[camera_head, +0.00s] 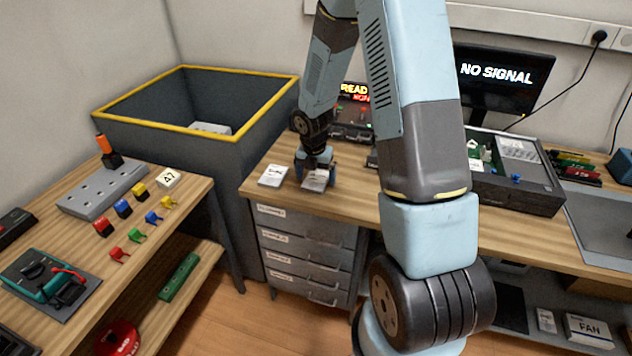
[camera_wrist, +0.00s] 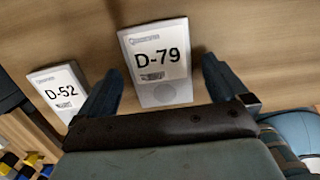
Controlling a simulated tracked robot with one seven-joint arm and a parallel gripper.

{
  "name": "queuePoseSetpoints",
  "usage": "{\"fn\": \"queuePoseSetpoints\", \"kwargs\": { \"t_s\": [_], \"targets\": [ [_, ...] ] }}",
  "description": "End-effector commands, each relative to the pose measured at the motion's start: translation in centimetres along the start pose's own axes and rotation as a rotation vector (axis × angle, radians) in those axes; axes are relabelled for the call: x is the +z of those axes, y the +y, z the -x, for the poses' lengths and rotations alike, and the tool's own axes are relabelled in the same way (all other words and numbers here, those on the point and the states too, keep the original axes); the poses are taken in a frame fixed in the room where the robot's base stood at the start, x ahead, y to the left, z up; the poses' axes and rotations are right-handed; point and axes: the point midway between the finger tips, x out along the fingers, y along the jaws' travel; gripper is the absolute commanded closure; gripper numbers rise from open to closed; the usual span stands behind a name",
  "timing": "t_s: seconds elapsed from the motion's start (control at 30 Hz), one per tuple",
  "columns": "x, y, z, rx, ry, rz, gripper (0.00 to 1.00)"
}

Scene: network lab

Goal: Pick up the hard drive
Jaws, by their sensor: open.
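Two white-labelled hard drives lie flat on the wooden bench. The one marked D-79 (camera_wrist: 156,60) is centred between my fingers in the wrist view. In the head view this drive (camera_head: 315,181) lies under my gripper, partly covered by it. The other, marked D-52 (camera_wrist: 58,90), lies to the left, its lower right part near my left finger; it also shows in the head view (camera_head: 273,175). My gripper (camera_head: 316,167) points down with its jaws open, one dark blue finger on each side of D-79. Contact with the drive cannot be told.
A grey bin with a yellow rim (camera_head: 183,128) stands left of the bench. A device with a lit red and yellow display (camera_head: 352,118) is behind my gripper. An open chassis (camera_head: 518,178) stands to the right. Drawers (camera_head: 308,240) sit below the bench top.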

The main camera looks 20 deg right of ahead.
Motion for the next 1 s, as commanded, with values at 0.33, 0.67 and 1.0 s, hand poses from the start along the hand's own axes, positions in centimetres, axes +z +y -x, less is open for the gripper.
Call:
{"fn": "queuePoseSetpoints", "kwargs": {
  "t_s": [0.33,0.67,1.0],
  "targets": [
    [0.04,-0.01,-0.37,0.001,-0.001,0.0,0.04],
    [0.05,-0.03,-0.36,0.001,-0.001,-0.001,0.35],
    [0.07,-0.04,-0.34,0.001,-0.001,-0.001,0.68]
  ]
}}
